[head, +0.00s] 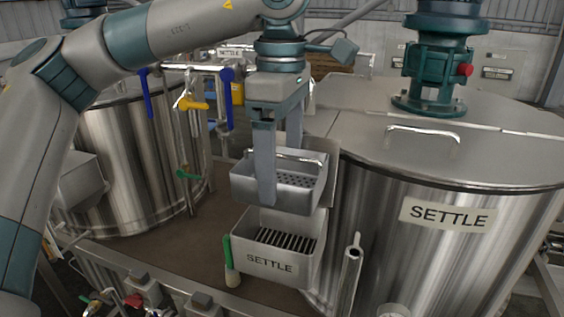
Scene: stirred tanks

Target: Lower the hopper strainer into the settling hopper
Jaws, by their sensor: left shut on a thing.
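The hopper strainer (295,195) is a grey metal basket with a perforated inside and a bar handle across its top. My left gripper (268,190) points down and is shut on the strainer, with one finger in front of its near wall. The strainer is held above the settling hopper (270,264), a metal box labelled SETTLE with dark slats inside. The strainer hides the back of the hopper opening. A gap shows between the strainer's underside and the hopper's front rim. My right gripper is not in view.
A large steel tank (440,245) labelled SETTLE stands at the right, with a teal motor (437,60) on its lid. Another tank (130,160) stands at the left. A green handle (228,252) is at the hopper's left side. A vertical pipe (350,270) stands right of it.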

